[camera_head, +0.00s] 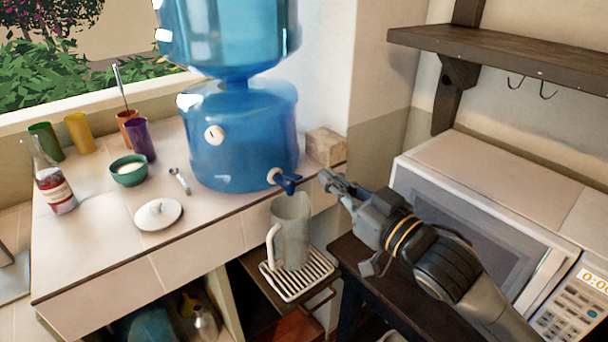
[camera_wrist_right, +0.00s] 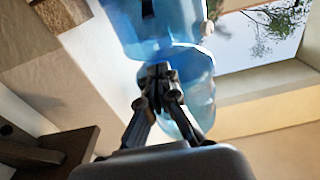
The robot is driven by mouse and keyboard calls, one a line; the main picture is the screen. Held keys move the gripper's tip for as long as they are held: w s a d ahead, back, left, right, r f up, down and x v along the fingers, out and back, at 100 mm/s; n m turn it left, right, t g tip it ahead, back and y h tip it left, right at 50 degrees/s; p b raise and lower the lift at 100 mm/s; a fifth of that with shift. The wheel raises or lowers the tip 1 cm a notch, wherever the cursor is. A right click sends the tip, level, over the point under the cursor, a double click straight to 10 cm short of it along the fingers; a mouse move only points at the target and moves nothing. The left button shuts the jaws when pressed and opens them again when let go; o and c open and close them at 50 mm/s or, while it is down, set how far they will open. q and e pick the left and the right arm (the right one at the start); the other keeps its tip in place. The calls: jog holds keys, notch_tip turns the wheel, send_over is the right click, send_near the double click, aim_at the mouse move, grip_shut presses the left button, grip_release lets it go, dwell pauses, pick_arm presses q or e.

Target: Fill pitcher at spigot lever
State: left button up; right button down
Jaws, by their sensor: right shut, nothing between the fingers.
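The blue water dispenser (camera_head: 240,135) stands on the counter, with a dark blue spigot lever (camera_head: 288,182) low on its right side. The grey pitcher (camera_head: 292,232) stands upright on a slatted rack (camera_head: 297,281) below the spigot, handle to the left; its contents cannot be made out. My right gripper (camera_head: 330,180) is shut and empty, just right of the spigot lever, with a small gap showing. In the right wrist view, the shut fingers (camera_wrist_right: 158,74) point at the blue dispenser (camera_wrist_right: 185,80) and hide the spigot. My left gripper is not in view.
A white lid (camera_head: 158,214), a green bowl (camera_head: 128,171), a bottle (camera_head: 54,185) and several cups sit on the counter at left. A stone block (camera_head: 325,147) is behind my right gripper. A microwave (camera_head: 490,215) and a wall shelf (camera_head: 500,55) stand at right.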

jog(key=p, duration=0.2)
send_over(292, 176)
jog(key=v, duration=0.3)
jog(key=f, duration=0.3)
jog(key=shift+d+f+p, duration=0.1)
jog(key=shift+d+p, duration=0.1)
jog(key=shift+p, duration=0.2)
jog(key=f+t+y+b, duration=0.1)
jog(key=b, duration=0.2)
jog(key=f+t+b, duration=0.1)
jog(key=b, duration=0.3)
jog(key=shift+s+d+f+t+y, duration=0.15)
jog(key=shift+s+f+t+y, duration=0.15)
jog(key=shift+y, duration=0.1)
jog(key=shift+r, duration=0.1)
dwell(5.1)
